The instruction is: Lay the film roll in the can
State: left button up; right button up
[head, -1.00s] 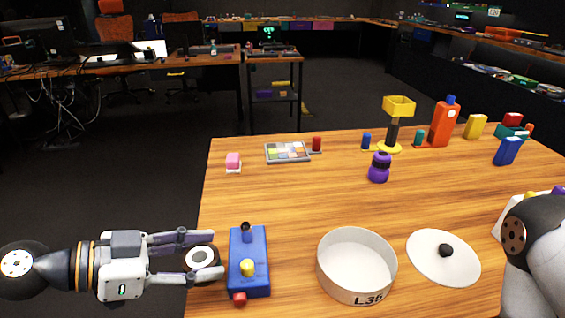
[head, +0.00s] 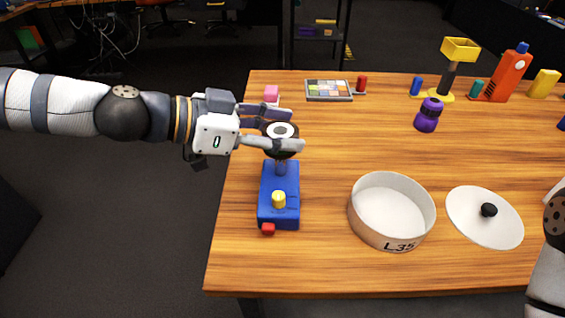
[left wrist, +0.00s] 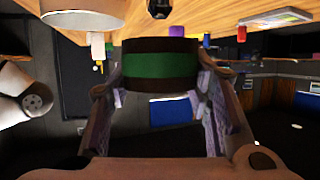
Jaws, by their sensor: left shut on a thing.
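The film roll (head: 280,131) is a short dark cylinder with a white ring on its top face. My left gripper (head: 293,129) is shut on its sides and holds it upright, over or just behind the far end of the blue box. In the left wrist view the film roll (left wrist: 160,71) shows a green band between the two fingers. The can (head: 391,239) is white, round, open and empty, marked L35, to the right and nearer the front edge. Its white lid (head: 465,220) with a black knob lies right of it. My right gripper is out of view.
A purple bottle (head: 427,116) stands farther back. The table (head: 330,160) is clear behind the can.

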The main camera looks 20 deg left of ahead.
pick_arm(q)
jog(key=shift+f+b, duration=1)
jog(key=shift+f, duration=2.1)
jog(key=o, duration=1.2)
jog(key=shift+c, duration=0.2)
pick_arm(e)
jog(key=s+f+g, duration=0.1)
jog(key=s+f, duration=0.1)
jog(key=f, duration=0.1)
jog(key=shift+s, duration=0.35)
